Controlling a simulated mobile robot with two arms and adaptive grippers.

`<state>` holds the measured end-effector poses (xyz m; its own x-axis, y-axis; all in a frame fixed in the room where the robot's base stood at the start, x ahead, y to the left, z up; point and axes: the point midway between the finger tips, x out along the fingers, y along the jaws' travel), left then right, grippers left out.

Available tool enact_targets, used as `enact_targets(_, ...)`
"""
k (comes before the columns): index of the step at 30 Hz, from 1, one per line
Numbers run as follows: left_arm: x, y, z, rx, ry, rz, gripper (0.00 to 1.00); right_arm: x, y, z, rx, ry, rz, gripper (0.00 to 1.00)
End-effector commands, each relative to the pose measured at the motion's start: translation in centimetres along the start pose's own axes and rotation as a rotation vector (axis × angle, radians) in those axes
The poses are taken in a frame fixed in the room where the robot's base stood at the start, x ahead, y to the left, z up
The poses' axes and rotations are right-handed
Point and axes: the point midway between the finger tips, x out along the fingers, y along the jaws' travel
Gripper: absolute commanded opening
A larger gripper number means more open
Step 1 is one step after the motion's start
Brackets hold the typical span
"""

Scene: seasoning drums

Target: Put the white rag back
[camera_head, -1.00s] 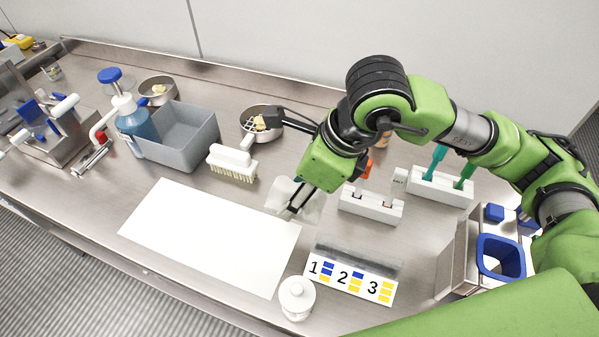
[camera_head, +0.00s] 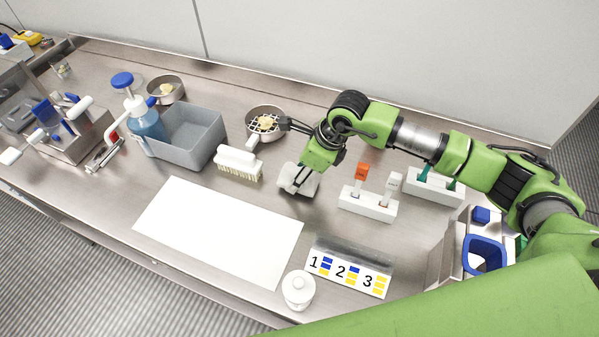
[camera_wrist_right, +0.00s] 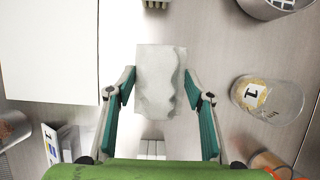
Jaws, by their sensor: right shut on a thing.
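The white rag (camera_head: 311,186) is a small pale cloth, bunched, at the middle of the steel counter. It also shows in the right wrist view (camera_wrist_right: 158,65) between the teal finger pads. My right gripper (camera_head: 298,184) points down and is shut on the rag. The rag is at or very near the counter top; I cannot tell whether it touches. The fingers and wrist hide part of it in the head view. My left gripper is not in view.
A white sheet (camera_head: 218,232) lies to the left, and a white brush (camera_head: 238,163) stands up-left beside a grey bin (camera_head: 190,138). A white holder (camera_head: 368,204) is on the right. A numbered plate (camera_head: 348,272) and white jar (camera_head: 298,290) are in front.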

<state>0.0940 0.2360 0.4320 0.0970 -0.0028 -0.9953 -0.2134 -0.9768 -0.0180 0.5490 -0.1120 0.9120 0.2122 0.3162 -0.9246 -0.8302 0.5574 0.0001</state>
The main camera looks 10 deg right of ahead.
Motion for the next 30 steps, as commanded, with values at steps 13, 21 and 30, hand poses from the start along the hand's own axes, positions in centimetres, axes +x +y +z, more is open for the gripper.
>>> enact_targets(13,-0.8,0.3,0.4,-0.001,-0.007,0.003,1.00,1.5,0.0,-0.6,0.000,-0.002,-0.001,0.28)
enact_targets(21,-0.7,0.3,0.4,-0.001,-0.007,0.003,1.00,1.6,0.0,-0.6,0.000,-0.002,-0.001,0.65)
enact_targets(30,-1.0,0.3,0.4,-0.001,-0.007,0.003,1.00,1.3,0.0,-0.5,0.001,-0.002,-0.001,0.65)
